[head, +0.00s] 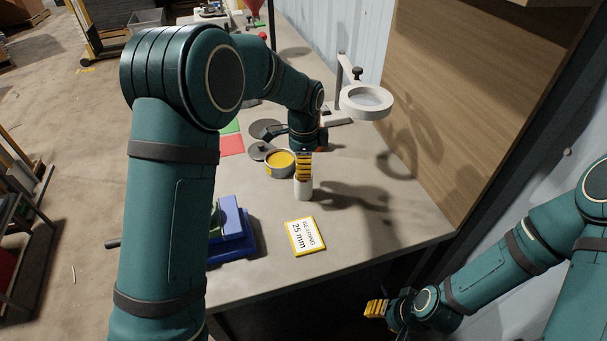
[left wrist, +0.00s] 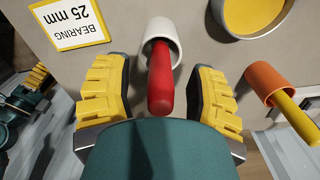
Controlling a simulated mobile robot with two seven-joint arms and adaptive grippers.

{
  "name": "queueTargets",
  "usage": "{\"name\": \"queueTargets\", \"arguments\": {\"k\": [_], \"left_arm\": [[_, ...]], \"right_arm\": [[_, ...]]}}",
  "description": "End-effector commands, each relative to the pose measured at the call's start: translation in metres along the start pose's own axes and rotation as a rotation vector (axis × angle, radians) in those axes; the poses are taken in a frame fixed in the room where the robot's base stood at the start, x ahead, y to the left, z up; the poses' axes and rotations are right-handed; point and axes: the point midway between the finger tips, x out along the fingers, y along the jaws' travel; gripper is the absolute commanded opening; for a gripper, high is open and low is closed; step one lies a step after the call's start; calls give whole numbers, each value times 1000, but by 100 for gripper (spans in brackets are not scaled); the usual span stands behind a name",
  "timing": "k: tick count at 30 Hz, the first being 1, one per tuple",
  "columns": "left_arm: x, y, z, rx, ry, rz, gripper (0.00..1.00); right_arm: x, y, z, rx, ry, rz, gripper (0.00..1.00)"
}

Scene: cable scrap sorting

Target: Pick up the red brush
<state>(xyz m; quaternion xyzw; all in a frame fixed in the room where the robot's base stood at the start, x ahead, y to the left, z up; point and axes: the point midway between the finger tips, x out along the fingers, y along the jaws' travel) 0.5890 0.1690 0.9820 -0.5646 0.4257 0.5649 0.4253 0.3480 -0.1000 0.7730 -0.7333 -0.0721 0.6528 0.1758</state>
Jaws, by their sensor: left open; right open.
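The red brush (left wrist: 161,88) stands handle-up in a white cup (left wrist: 161,38) in the left wrist view. My left gripper (left wrist: 160,98) is open, with one yellow-padded finger on each side of the red handle. I cannot tell whether the fingers touch it. In the head view my left gripper (head: 304,167) is right above the white cup (head: 304,190) and hides the brush. My right gripper (head: 376,308) is low at the right, off the table's front edge, away from the brush.
An orange cup (left wrist: 272,82) with a yellow handle (left wrist: 298,118) stands near the white cup. A tin with yellow contents (head: 280,162), a bearing card (head: 305,236), a blue vise-like tool (head: 234,232) and a ring magnifier (head: 367,101) are around. The table's front right is clear.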

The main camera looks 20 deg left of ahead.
Motion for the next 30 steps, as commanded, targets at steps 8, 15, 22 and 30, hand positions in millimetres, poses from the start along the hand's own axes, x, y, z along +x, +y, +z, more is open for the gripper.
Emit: {"name": "queueTargets", "arguments": {"k": [8,15,22,30], "left_arm": [[13,0,1,-1,0,-1,56],[13,0,1,-1,0,-1,16],[13,0,0,-1,0,-1,0],[8,-1,0,-1,1,-2,0]], "right_arm": [[2,1,1,-1,-3,0,47],[2,1,1,-1,-3,0,47],[2,1,1,-1,-3,0,47],[1,0,1,0,-2,0,47]]}}
